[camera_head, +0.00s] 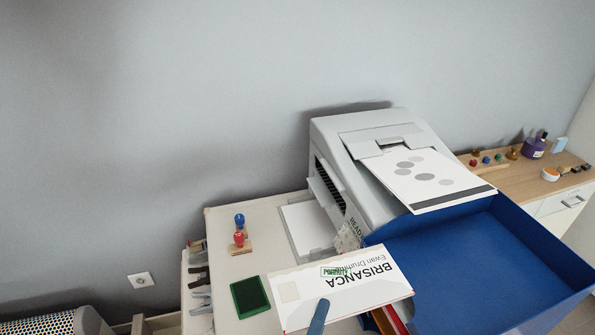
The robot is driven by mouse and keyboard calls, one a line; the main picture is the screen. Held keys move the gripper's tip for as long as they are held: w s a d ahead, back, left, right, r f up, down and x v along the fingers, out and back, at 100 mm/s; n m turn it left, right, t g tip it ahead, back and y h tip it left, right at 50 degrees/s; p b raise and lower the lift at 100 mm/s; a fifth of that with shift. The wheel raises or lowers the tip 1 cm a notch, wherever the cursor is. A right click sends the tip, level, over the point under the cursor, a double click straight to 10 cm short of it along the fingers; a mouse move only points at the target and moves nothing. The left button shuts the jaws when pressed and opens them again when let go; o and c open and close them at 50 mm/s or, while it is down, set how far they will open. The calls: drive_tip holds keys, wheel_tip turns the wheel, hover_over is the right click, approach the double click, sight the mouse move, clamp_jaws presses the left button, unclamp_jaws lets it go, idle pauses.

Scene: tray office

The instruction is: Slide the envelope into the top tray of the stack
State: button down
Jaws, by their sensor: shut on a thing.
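The white envelope (352,291) lies flat in the lower middle of the picture, printed with "BRISANCA" and a green stamp mark, the lettering upside down. My gripper (320,308) shows as one blue-grey finger at the envelope's near edge and is shut on it. The other finger is hidden. The large blue top tray (480,265) is at the right. The envelope's right end is beside the tray's left side; I cannot tell whether they touch. The tray's visible floor looks empty.
A grey printer (376,135) with a printed sheet (425,180) stands behind the tray. A wooden-topped cabinet (530,185) with small items is at far right.

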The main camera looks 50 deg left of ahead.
sight(439, 294)
drive_tip(key=w+d, duration=0.2)
drive_tip(key=w, duration=0.4)
drive_tip(key=w+d, duration=0.3)
drive_tip(key=w, duration=0.4)
drive_tip(key=w+d, duration=0.2)
drive_tip(key=w, duration=0.5)
drive_tip(key=shift+d+r+b, duration=0.15)
drive_tip(key=shift+r+b, duration=0.05)
drive_tip(key=shift+b, duration=0.15)
drive_tip(key=shift+w+d+r, duration=0.1)
drive_tip(key=shift+w+d, duration=0.1)
drive_tip(key=shift+w, duration=0.3)
drive_tip(key=shift+w+d, duration=0.15)
drive_tip(key=shift+w, duration=0.3)
drive_tip(key=c, duration=0.9)
unclamp_jaws()
drive_tip(key=shift+s, duration=0.1)
drive_tip(key=shift+f+b, duration=0.25)
drive_tip(key=shift+b, duration=0.05)
drive_tip(key=shift+s+d+f, duration=0.1)
drive_tip(key=shift+s+d, duration=0.1)
drive_tip(key=shift+s, duration=0.15)
drive_tip(key=v, duration=0.4)
drive_tip(key=b+v, duration=0.1)
drive_tip(key=v, duration=0.3)
drive_tip(key=r+v, duration=0.1)
drive_tip(key=v, duration=0.3)
drive_tip(key=shift+b, duration=0.35)
